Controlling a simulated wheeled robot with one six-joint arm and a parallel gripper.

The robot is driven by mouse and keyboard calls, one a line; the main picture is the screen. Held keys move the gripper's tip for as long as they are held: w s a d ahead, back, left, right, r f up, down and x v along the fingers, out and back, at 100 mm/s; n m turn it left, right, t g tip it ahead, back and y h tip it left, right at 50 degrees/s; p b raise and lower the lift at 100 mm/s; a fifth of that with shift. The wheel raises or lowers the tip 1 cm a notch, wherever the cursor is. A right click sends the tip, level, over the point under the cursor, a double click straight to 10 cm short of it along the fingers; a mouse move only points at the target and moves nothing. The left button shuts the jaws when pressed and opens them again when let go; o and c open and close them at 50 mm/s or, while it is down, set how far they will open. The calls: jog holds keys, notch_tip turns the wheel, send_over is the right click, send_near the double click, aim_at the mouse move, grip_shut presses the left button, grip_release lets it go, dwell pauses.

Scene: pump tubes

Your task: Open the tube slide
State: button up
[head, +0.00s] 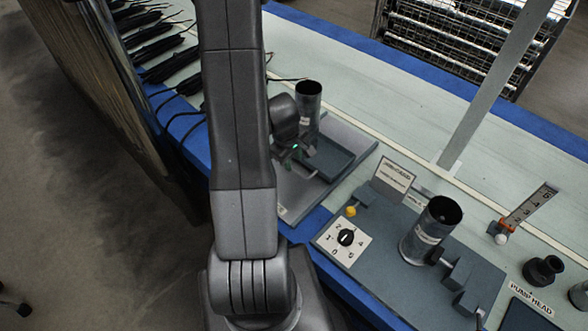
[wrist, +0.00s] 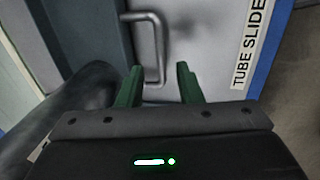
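In the wrist view, a silver loop handle (wrist: 161,50) stands on a light grey plate (wrist: 205,25) beside a "TUBE SLIDE" label (wrist: 249,45). My gripper (wrist: 159,75) is open, with its green fingers apart. The handle's near end appears between the fingertips; contact and depth cannot be told. In the head view, my gripper (head: 296,152) is low over the tube slide station (head: 355,137), beside an upright metal tube (head: 308,100).
A second metal tube (head: 430,228) stands on a grey fixture with a numbered dial (head: 346,238) to the right. Black tools (head: 160,48) lie at the far left of the bench. A grey post (head: 490,90) rises behind. The bench behind the slide is mostly clear.

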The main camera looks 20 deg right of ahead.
aim_at(295, 169)
jog(key=shift+w+d+f+b, duration=0.15)
jog(key=shift+f+b, duration=0.2)
jog(key=shift+f, duration=0.65)
jog(key=shift+w+d+f+b, duration=0.15)
jog(key=shift+f+b, duration=0.2)
jog(key=shift+f, duration=0.6)
jog(key=shift+s, duration=0.1)
grip_shut()
